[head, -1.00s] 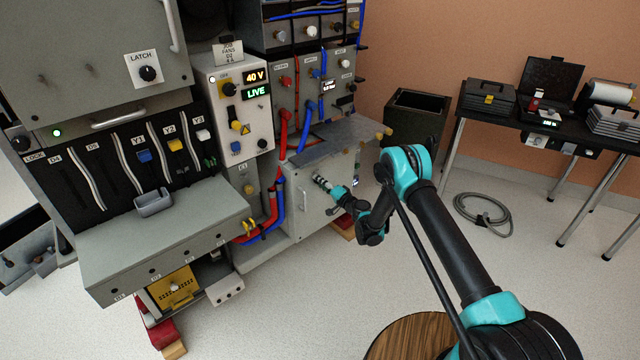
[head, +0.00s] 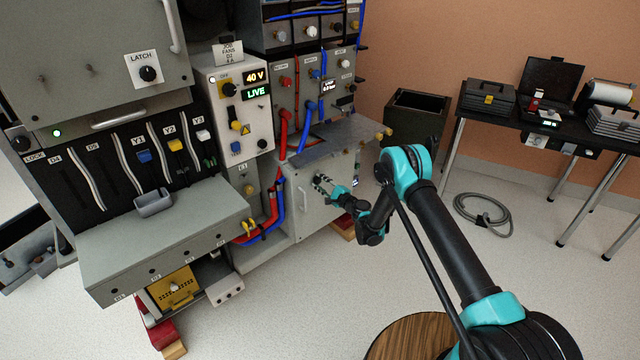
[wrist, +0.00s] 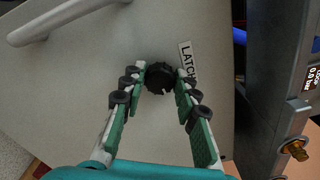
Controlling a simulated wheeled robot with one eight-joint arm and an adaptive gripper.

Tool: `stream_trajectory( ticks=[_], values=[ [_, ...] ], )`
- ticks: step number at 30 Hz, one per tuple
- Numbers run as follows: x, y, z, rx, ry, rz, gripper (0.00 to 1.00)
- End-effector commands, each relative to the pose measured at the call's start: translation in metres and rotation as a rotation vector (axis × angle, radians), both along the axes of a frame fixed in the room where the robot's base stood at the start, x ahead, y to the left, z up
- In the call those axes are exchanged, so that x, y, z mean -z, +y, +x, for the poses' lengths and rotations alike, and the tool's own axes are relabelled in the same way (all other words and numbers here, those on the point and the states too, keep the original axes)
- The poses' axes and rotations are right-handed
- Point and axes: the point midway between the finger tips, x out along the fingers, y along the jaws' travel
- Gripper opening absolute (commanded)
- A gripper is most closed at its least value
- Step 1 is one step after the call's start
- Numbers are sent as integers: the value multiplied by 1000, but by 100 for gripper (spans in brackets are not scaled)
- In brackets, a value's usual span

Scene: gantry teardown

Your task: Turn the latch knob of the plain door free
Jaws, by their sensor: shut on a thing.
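The plain door (head: 310,218) is the light grey panel low on the right part of the machine, and it looks shut. Its black round latch knob (wrist: 158,78) shows in the wrist view, with a pale pointer mark toward its lower right. A label reading LATCH (wrist: 187,62) sits just right of the knob. My gripper (wrist: 160,71) is shut on the knob, one fingertip on each side. In the head view my gripper (head: 319,181) is at the door's upper part, and its fingers hide the knob.
A white bar handle (wrist: 65,20) stands out from the door near the knob. Red and blue hoses (head: 276,205) run left of the door. A dark bin (head: 415,118) stands behind, and the floor to the right is mostly clear around a coiled cable (head: 484,212).

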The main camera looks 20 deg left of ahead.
Motion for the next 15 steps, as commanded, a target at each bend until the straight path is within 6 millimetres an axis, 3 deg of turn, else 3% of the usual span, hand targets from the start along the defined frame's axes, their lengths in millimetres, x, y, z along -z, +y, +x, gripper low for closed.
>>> stream_trajectory(
  ticks=[15],
  values=[
    [0,0,0,-1,146,77,1]
  ],
)
